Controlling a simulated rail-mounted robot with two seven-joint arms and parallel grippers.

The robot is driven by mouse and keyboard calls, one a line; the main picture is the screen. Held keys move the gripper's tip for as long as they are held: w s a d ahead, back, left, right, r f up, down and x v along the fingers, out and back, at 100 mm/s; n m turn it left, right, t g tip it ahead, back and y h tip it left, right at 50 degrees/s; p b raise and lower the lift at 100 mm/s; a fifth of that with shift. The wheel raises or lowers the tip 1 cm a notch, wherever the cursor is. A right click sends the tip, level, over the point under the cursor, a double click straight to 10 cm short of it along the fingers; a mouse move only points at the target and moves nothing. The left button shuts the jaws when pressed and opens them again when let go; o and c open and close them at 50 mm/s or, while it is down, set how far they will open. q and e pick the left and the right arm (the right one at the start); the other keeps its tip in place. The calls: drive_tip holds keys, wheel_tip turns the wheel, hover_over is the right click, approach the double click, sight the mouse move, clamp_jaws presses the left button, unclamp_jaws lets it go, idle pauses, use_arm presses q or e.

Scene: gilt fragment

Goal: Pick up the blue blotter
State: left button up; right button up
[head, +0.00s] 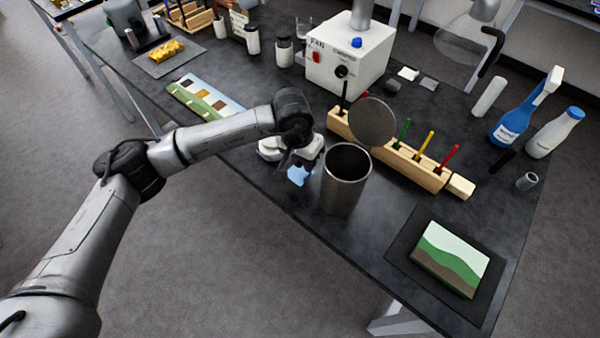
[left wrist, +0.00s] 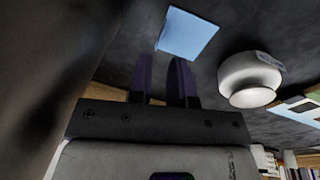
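The blue blotter (head: 299,175) is a small light-blue sheet on the dark bench top near its front edge, partly hidden by my left gripper in the head view. In the left wrist view the blotter (left wrist: 188,34) lies flat just beyond the fingertips, with nothing on it. My left gripper (left wrist: 162,62) points at it, with its two dark fingers apart and nothing between them. It appears apart from the blotter. In the head view my left gripper (head: 300,163) is small and its fingers are hard to make out. My right gripper is not in view.
A steel beaker (head: 346,182) stands close right of the blotter. A wooden rack (head: 400,160) with coloured sticks and a grey disc (head: 373,122) is behind it. A white round object (left wrist: 250,80) sits near the blotter. A landscape panel (head: 450,258) lies at the right.

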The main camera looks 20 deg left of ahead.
sight(308, 176)
use_arm(q)
drive_tip(key=f, duration=0.4)
drive_tip(key=shift+d+f+b, duration=0.3)
drive_tip(key=shift+d+b, duration=0.05)
drive_tip(key=shift+b, duration=0.05)
clamp_jaws()
